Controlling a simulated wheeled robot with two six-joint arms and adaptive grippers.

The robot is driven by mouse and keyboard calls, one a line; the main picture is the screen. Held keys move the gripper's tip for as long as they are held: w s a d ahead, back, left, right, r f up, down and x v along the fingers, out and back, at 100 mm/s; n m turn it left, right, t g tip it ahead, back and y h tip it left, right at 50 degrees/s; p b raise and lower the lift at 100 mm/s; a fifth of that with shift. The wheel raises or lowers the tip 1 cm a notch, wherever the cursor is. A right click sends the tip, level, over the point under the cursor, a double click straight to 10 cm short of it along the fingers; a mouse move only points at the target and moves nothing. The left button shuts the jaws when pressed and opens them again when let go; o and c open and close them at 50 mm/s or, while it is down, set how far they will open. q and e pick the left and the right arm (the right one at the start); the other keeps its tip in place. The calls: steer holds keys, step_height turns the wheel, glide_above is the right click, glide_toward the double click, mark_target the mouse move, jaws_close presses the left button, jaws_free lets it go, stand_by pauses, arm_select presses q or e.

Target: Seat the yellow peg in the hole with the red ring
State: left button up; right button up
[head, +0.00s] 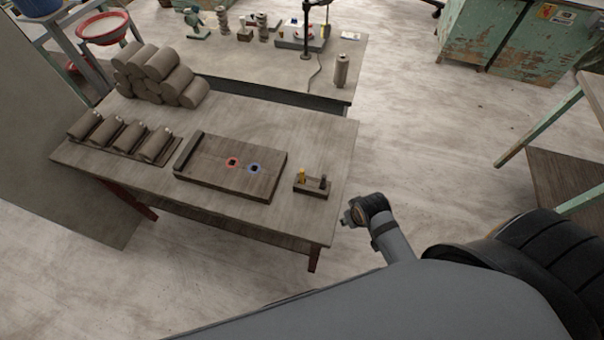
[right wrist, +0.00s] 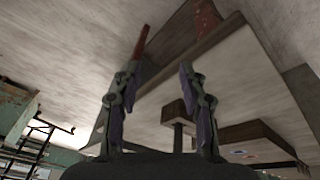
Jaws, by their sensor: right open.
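The yellow peg (head: 302,175) stands upright in a small wooden holder (head: 311,189) at the table's right end, beside a dark peg (head: 323,182). The red-ringed hole (head: 232,162) is in a flat wooden board (head: 216,179), left of a blue-ringed hole (head: 254,168). My right gripper (head: 348,217) is off the table's right edge, apart from the pegs. In the right wrist view its two fingers (right wrist: 160,84) are spread with nothing between them. There the board (right wrist: 240,134) shows at the lower right; I cannot make out the yellow peg. My left gripper is not in view.
Stacked clay rolls (head: 160,72) and a rack of rolls (head: 112,139) fill the table's left side. A second table (head: 225,62) with tools stands behind. The wooden table (head: 325,136) is bare behind the holder.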

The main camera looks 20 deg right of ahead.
step_height(320, 180, up, 11)
steer(key=w+p, duration=0.2)
step_height(320, 180, up, 2)
steer(key=n+g+y, duration=0.1)
steer(key=n+g, duration=0.2)
steer(key=n, duration=0.1)
glide_above(302, 170)
steer(key=f, duration=0.2)
steer(key=f+p, duration=0.1)
steer(key=f, duration=0.1)
steer(key=shift+w+d+f, duration=0.1)
steer(key=shift+w+f, duration=0.1)
steer(key=shift+f, duration=0.15)
steer(key=shift+w+f, duration=0.1)
steer(key=shift+f, duration=0.1)
steer(key=f, duration=0.1)
steer(key=f+p, duration=0.1)
steer(key=f, duration=0.1)
steer(key=f+p, duration=0.1)
steer(key=shift+s+f, duration=0.4)
steer(key=shift+f, duration=0.25)
jaws_close()
